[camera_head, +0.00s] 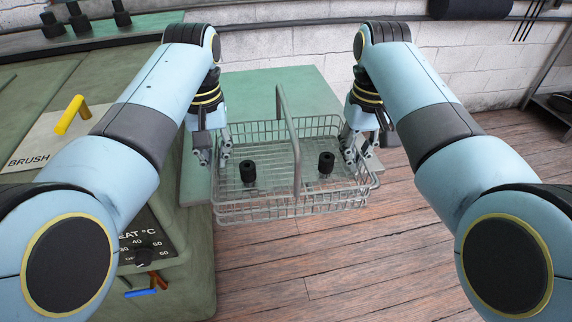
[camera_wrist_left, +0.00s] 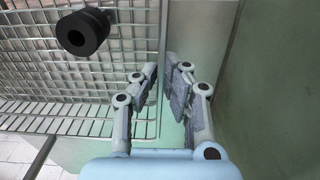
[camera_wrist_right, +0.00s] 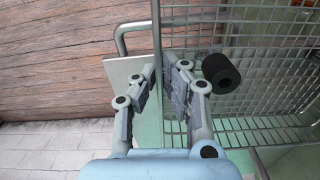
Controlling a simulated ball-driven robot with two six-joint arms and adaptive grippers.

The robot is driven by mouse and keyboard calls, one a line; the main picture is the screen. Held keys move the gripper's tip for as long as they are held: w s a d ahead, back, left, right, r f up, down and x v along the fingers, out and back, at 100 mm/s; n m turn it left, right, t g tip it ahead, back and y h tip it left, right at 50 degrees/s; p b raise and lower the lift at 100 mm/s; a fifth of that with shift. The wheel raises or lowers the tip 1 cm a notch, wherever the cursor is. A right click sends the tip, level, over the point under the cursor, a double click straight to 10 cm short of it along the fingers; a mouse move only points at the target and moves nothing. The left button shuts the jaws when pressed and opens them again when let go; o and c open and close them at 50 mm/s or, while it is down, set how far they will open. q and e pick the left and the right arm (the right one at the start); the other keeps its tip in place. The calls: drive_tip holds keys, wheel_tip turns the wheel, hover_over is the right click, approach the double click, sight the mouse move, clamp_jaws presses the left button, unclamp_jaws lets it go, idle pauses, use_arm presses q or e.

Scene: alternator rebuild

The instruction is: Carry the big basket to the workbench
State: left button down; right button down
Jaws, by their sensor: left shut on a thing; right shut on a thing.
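The big basket (camera_head: 262,212) is a grey wire basket with a tall bar handle across its middle. Two black cylindrical parts (camera_head: 248,171) (camera_head: 326,163) are inside it. My left gripper (camera_head: 226,150) is shut on the basket's left rim; the left wrist view shows its fingers (camera_wrist_left: 160,70) around the rim wire. My right gripper (camera_head: 352,150) is shut on the right rim, also seen in the right wrist view (camera_wrist_right: 164,70). A green flat top (camera_head: 265,88), possibly the workbench, lies behind and partly under the basket in the picture. Whether they touch is unclear.
A green heat unit (camera_head: 150,235) with a dial stands at left, close to the basket. A BRUSH label plate (camera_head: 40,145) and a yellow handle (camera_head: 70,114) are on its top. Open plank floor (camera_head: 350,260) lies in front and right. A white brick wall (camera_head: 290,45) is behind.

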use_arm(q)
drive_tip(key=shift+r, duration=0.1)
use_arm(e)
drive_tip(key=shift+r, duration=0.1)
